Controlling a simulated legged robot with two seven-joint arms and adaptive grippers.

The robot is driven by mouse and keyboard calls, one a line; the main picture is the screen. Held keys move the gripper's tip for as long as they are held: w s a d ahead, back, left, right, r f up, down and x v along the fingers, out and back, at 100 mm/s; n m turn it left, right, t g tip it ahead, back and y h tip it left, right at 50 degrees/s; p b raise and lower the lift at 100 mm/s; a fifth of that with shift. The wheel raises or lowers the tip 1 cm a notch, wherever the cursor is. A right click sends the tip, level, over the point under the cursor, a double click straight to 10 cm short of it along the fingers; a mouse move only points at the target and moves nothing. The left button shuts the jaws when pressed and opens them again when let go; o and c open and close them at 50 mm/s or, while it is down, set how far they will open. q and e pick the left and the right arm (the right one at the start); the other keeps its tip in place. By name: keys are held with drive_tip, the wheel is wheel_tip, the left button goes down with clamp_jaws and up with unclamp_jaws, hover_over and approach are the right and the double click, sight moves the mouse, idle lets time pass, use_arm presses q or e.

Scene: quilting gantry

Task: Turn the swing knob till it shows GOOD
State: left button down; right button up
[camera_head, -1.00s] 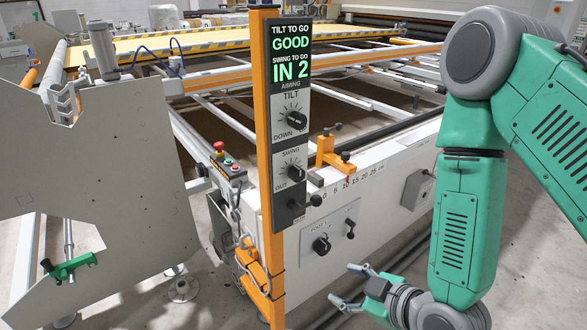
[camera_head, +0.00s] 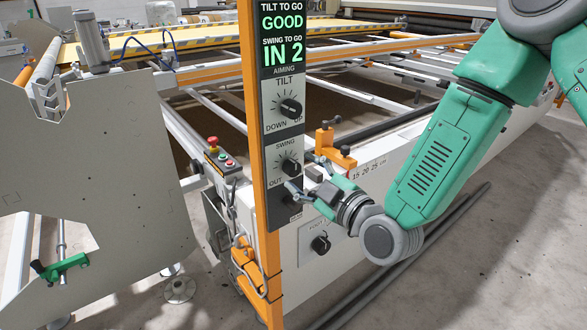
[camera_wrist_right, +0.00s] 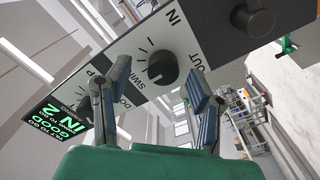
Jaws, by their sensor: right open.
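The swing knob (camera_head: 291,167) is a black dial on a pale plate marked SWING, low on the upright aiming panel. The display (camera_head: 283,37) at the panel's top reads TILT TO GO GOOD and SWING TO GO IN 2. The tilt knob (camera_head: 291,107) sits above the swing knob. My right gripper (camera_head: 301,173) is open in front of the panel, close to the swing knob. In the right wrist view the swing knob (camera_wrist_right: 162,68) shows beyond and between the open fingers (camera_wrist_right: 155,90), with nothing held; contact cannot be told. My left gripper is not in view.
An orange post (camera_head: 262,200) carries the panel. An orange clamp (camera_head: 331,149) and a lower knob (camera_head: 320,243) are on the white beam near my right gripper. A control box with a red button (camera_head: 213,143) stands left. Open floor lies at the lower right.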

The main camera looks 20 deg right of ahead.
sight(295, 172)
drive_tip(key=shift+x, duration=1)
drive_tip(key=shift+w+a, duration=0.35)
drive_tip(key=shift+a, duration=0.5)
drive_tip(key=shift+d, duration=0.3)
clamp_jaws()
drive_tip(key=shift+f, duration=0.1)
